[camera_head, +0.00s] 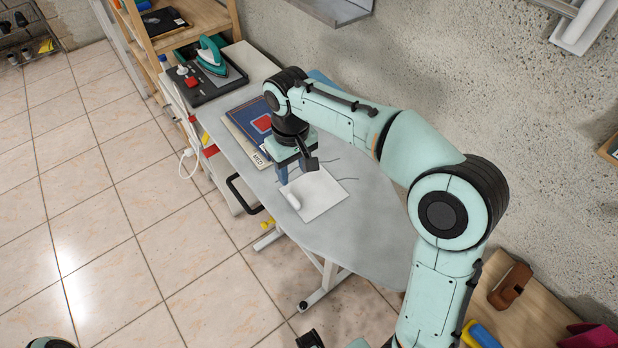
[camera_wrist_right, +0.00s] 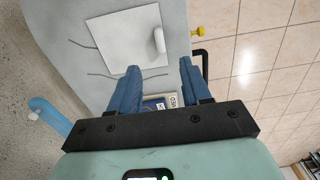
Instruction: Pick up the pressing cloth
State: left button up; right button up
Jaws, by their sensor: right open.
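The pressing cloth (camera_head: 322,195) appears to be the white square sheet lying flat on the grey ironing board (camera_head: 375,215). A thick white roll or raised fold runs along one edge of it, and I cannot tell which it is. The cloth also shows in the right wrist view (camera_wrist_right: 122,42), with the roll at its right side. My right gripper (camera_head: 283,174) is over the board beside the cloth, between it and the books. In the wrist view its blue fingers (camera_wrist_right: 158,70) are apart with nothing between them. My left gripper is not clearly in view.
A book with a blue cover (camera_head: 250,122) lies on the board. Behind it a teal iron (camera_head: 212,56) stands on a dark tray. A wooden shelf (camera_head: 190,20) stands at the back, and a wooden table (camera_head: 530,310) is at lower right. The board's near end is clear.

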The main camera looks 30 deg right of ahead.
jog(key=b, duration=0.1)
send_over(295, 200)
jog(key=f, duration=0.5)
jog(key=s+f, duration=0.1)
jog(key=f, duration=0.1)
jog(key=shift+f, duration=0.35)
jog(key=f, duration=0.3)
jog(key=w+f, duration=0.1)
jog(key=f, duration=0.1)
jog(key=shift+f+b, duration=0.3)
pick_arm(q)
jog(key=shift+s+f, duration=0.45)
jog(key=shift+f, duration=0.4)
pick_arm(e)
grip_shut()
